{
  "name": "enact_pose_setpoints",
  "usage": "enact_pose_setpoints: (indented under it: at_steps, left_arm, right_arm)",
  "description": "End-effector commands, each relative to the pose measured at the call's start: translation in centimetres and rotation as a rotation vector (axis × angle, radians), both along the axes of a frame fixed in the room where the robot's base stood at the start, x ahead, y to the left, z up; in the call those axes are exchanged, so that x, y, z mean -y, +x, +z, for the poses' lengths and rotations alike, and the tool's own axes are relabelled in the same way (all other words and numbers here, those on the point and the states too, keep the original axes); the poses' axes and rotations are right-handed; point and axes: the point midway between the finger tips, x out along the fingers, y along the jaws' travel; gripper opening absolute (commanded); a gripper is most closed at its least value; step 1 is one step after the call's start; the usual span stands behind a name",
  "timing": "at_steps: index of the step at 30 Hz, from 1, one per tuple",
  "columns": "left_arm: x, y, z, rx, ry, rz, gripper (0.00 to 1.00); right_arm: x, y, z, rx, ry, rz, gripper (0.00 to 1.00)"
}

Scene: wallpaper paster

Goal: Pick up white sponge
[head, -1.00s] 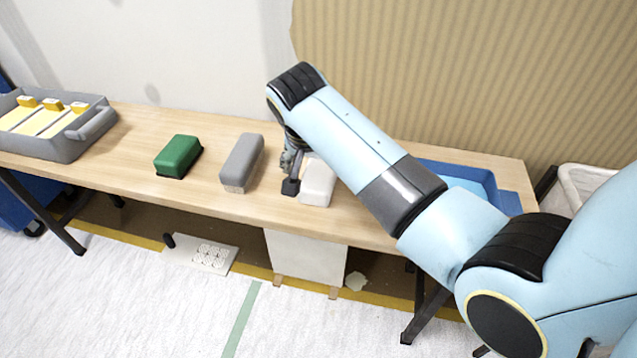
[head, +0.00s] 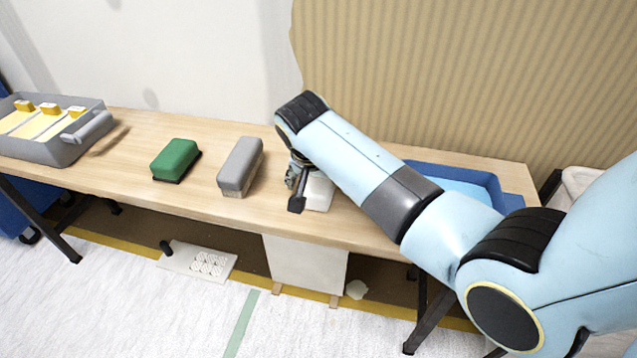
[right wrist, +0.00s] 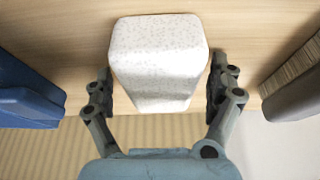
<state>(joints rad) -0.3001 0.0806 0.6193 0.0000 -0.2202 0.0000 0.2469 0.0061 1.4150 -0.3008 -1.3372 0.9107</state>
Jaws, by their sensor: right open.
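The white sponge (head: 319,192) sits on the wooden table, partly hidden by my right arm in the head view. In the right wrist view the sponge (right wrist: 159,60) is a speckled white block between the two fingers. My right gripper (right wrist: 160,92) is open, with one finger on each side of the sponge. A small gap shows between the sponge and the fingers in that view. In the head view the right gripper (head: 298,186) is low over the table at the sponge, largely covered by the wrist. My left gripper is not in view.
A grey block (head: 240,165) and a green block (head: 176,160) lie left of the sponge. A grey tray (head: 62,150) with yellow-handled items stands at the far left. A blue tray (head: 511,193) lies behind my right arm. The corrugated wall is close behind the table.

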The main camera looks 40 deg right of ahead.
Motion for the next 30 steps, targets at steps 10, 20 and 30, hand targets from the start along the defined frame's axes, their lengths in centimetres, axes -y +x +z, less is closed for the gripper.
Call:
enact_pose_setpoints:
  at_steps: [10, 20, 30]
  left_arm:
    - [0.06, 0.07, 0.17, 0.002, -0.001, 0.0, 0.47]
    - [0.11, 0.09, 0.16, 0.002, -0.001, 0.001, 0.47]
    - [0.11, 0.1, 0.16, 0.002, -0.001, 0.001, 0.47]
  right_arm:
    - [-0.02, 0.01, -0.23, 0.0, 0.0, 0.0, 0.9]
    - [0.0, -0.01, -0.24, 0.0, 0.0, 0.0, 0.59]
    - [0.05, -0.11, -0.34, -0.003, -0.001, 0.0, 0.36]
